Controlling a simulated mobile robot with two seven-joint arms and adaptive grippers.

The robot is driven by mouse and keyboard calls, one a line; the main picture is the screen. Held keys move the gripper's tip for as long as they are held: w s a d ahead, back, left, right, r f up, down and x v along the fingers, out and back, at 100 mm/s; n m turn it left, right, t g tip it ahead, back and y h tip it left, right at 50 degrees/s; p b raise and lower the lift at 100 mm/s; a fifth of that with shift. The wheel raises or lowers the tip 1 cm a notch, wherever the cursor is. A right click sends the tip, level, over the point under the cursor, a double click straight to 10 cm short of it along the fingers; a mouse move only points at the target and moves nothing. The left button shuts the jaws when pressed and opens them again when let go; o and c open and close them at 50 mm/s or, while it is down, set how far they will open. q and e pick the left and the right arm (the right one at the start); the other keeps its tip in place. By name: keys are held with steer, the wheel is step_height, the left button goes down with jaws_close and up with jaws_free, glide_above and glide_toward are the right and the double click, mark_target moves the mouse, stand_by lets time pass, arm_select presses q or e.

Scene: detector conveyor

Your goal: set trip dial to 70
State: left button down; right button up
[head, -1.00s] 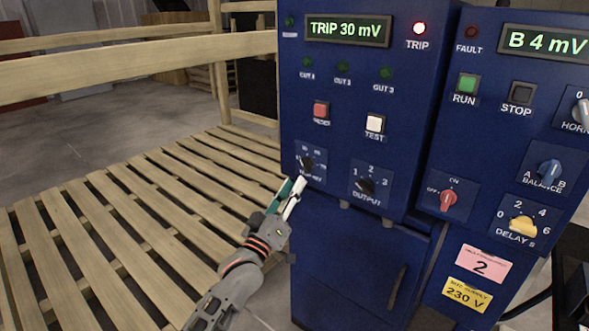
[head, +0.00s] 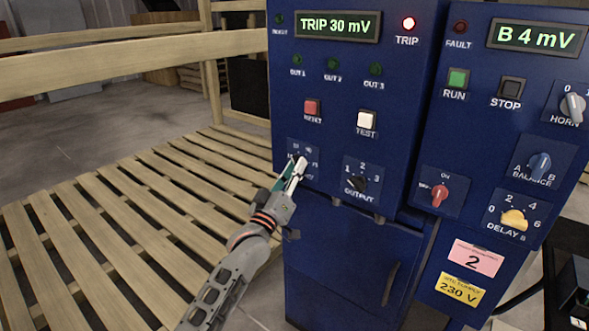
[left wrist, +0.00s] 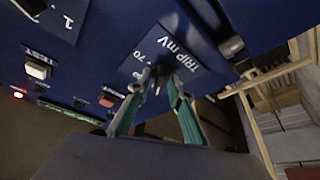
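The trip dial (left wrist: 157,71) is a small dark knob on the blue cabinet. Its plate, marked "TRIP mV" with a 70 label, shows in the left wrist view. In the head view my left gripper (head: 296,167) covers most of the dial. In the left wrist view, the teal fingers of my left gripper (left wrist: 159,82) reach to either side of the knob, with a narrow gap between the tips. I cannot tell whether they touch it. The display (head: 338,25) reads "TRIP 30 mV". My right gripper is not in view.
The output dial (head: 360,184) is close on the right of the trip dial. The red reset button (head: 311,107) and white test button (head: 367,120) are above. A slatted wooden pallet (head: 110,240) lies left. A second panel with the red off/on switch (head: 439,195) stands right.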

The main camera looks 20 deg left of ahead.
arm_select(q)
steer(key=shift+r, duration=0.15)
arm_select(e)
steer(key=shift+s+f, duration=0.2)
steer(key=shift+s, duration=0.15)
arm_select(q)
steer(key=shift+a+r+m, duration=0.1)
steer(key=shift+m, duration=0.2)
